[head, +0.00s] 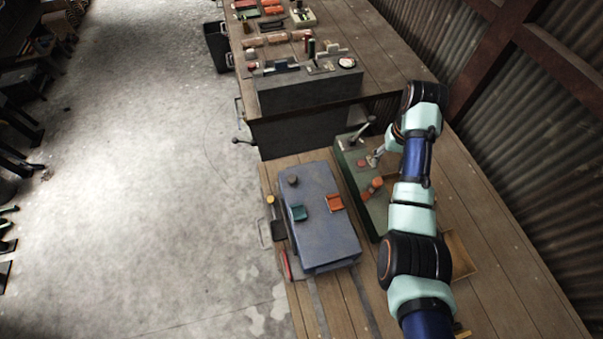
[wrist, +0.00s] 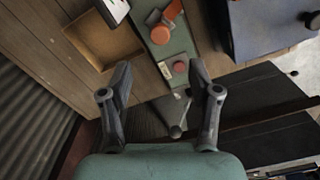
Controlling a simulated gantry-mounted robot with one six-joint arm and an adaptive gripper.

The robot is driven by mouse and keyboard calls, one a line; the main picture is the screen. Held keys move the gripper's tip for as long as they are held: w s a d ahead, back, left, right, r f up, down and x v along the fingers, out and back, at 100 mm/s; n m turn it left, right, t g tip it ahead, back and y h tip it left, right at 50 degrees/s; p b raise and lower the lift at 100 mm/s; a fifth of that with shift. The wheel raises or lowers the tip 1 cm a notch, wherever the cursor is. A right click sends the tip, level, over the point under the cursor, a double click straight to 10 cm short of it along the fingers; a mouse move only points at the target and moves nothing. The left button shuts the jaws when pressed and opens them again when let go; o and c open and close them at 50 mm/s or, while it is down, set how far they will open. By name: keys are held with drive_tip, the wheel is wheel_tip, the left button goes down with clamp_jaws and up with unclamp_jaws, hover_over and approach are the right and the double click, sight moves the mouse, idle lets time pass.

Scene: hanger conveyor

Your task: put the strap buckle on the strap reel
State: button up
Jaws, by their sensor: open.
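My gripper (head: 376,157) is open over the green panel box (head: 349,170) on the bench. In the wrist view, my gripper (wrist: 161,72) has its two fingers spread apart with nothing held between them. A red round knob (wrist: 160,35) and an orange piece (wrist: 173,9) sit farther along this box. I cannot pick out the strap buckle or the strap reel with certainty in either view.
A blue-grey case (head: 325,235) with teal and orange parts on top stands left of the green box. A dark grey cabinet (head: 310,92) with small items on top stands behind. A shallow wooden tray (wrist: 103,42) lies beside the green box. Bare planks (head: 490,230) lie right of my arm.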

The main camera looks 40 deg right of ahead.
drive_tip(key=w+a+n+t+h, duration=0.2)
drive_tip(key=w+a+n+t, duration=0.1)
drive_tip(key=w+a, duration=0.7)
drive_tip(key=w+a+r+n+t, duration=0.1)
drive_tip(key=a+r+t, duration=0.1)
drive_tip(key=a, duration=0.7)
drive_tip(key=w+a+r+n+t, duration=0.1)
drive_tip(key=a+n+t, duration=0.1)
drive_tip(key=a, duration=0.7)
drive_tip(key=s+a+r+n+t+y, duration=0.1)
drive_tip(key=s+a+r+t, duration=0.2)
drive_tip(key=a+r, duration=0.2)
drive_tip(key=s+a+r+n+t+y, duration=0.1)
drive_tip(key=s+a+r, duration=0.3)
drive_tip(key=a, duration=0.7)
drive_tip(key=shift+a+r+n+t, duration=0.35)
drive_tip(key=shift+r+n+t, duration=0.15)
drive_tip(key=shift+t, duration=0.4)
drive_tip(key=shift+s, duration=0.15)
